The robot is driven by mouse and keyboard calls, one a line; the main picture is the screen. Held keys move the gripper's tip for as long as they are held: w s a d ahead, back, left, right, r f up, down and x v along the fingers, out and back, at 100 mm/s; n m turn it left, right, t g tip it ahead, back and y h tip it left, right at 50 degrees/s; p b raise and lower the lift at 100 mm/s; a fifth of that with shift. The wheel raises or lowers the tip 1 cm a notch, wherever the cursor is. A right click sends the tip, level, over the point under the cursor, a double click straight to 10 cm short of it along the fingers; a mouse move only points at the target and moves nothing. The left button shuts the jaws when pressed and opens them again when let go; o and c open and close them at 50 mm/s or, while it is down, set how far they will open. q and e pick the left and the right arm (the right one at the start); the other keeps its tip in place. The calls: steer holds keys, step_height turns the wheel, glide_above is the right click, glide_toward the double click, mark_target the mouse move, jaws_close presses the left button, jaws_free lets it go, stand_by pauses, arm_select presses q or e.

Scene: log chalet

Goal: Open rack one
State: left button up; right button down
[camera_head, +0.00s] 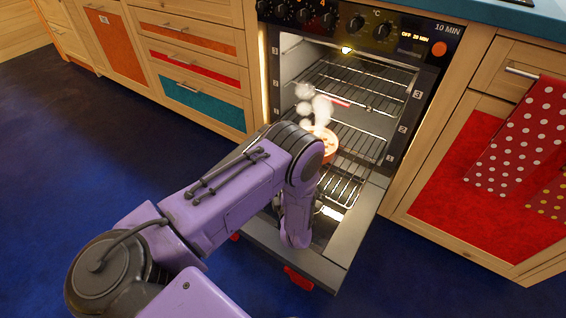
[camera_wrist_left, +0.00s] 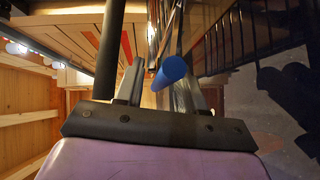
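The oven (camera_head: 345,85) is open, with its door (camera_head: 335,262) folded down. Wire racks sit inside at marked levels 3, 2 and 1. The lowest rack, rack one (camera_head: 345,188), shows in part just above the door, and my purple left arm covers its left side. In the head view that arm bends down over the door and hides its gripper. In the left wrist view the left gripper (camera_wrist_left: 158,78) has its two fingers apart, with a round blue bar (camera_wrist_left: 172,70) between or just before them. Contact cannot be told. My right gripper is out of view.
A steaming round dish (camera_head: 329,143) shows behind my arm near the middle rack. Wooden drawers (camera_head: 205,100) stand left of the oven, a red dotted towel (camera_head: 518,140) hangs at right. The blue floor (camera_head: 60,150) is clear.

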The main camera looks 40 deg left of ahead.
arm_select(q)
steer(key=shift+d, duration=0.1)
steer(key=p+v, duration=0.2)
steer(key=v, duration=0.8)
steer(key=shift+s+d, duration=0.15)
steer(key=shift+s, duration=0.05)
